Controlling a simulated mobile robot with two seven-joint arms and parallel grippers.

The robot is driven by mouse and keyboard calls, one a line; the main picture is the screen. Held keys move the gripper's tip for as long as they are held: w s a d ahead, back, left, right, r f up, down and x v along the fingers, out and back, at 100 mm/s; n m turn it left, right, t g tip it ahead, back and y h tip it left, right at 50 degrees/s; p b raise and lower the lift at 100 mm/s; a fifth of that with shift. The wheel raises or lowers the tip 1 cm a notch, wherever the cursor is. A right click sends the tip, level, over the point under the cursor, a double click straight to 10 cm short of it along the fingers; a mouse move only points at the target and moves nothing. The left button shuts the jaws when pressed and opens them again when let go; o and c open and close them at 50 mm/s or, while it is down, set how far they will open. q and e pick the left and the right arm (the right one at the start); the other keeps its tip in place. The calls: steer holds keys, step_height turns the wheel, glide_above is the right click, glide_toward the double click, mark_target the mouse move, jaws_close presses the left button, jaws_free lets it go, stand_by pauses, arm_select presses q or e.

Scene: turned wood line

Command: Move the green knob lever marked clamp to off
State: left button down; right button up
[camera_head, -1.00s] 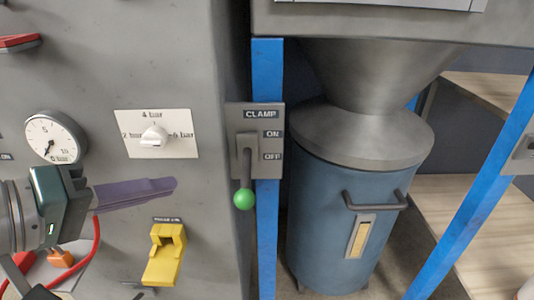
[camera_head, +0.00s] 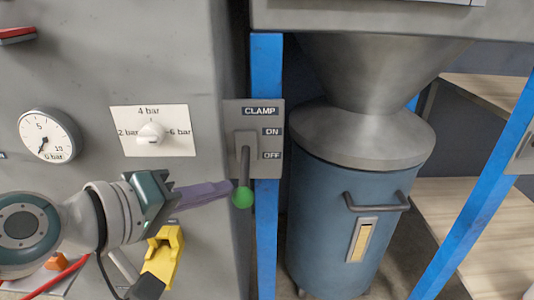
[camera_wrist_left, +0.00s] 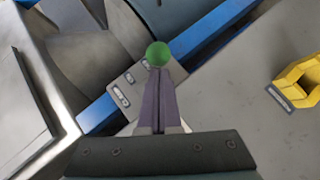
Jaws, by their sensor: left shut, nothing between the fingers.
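The clamp lever is a grey handle with a green knob (camera_head: 242,197) on a grey plate (camera_head: 263,110) marked CLAMP, ON and OFF. The lever hangs down, its knob below the level of the OFF label. My left gripper (camera_head: 231,188) is shut and empty, with its purple fingers pointing right and their tips right beside the knob. In the left wrist view the knob (camera_wrist_left: 158,54) is just beyond the fingertips (camera_wrist_left: 158,72). I cannot tell whether they touch. My right gripper is not in view.
A white pressure dial knob (camera_head: 151,134) and a round gauge (camera_head: 48,135) are on the grey panel. A yellow switch (camera_head: 164,256) sits below my left gripper. A blue post (camera_head: 266,230) stands behind the lever plate, with a blue drum (camera_head: 330,215) to its right.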

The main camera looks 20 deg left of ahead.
arm_select(q)
steer(key=f+b, duration=0.2)
steer(key=b, duration=0.1)
steer(key=f+t+b, duration=0.1)
steer(key=shift+w+a+m+b, duration=0.1)
steer(key=shift+w+m+b, duration=0.2)
steer(key=shift+b, duration=0.1)
steer(key=shift+r+p, duration=0.95)
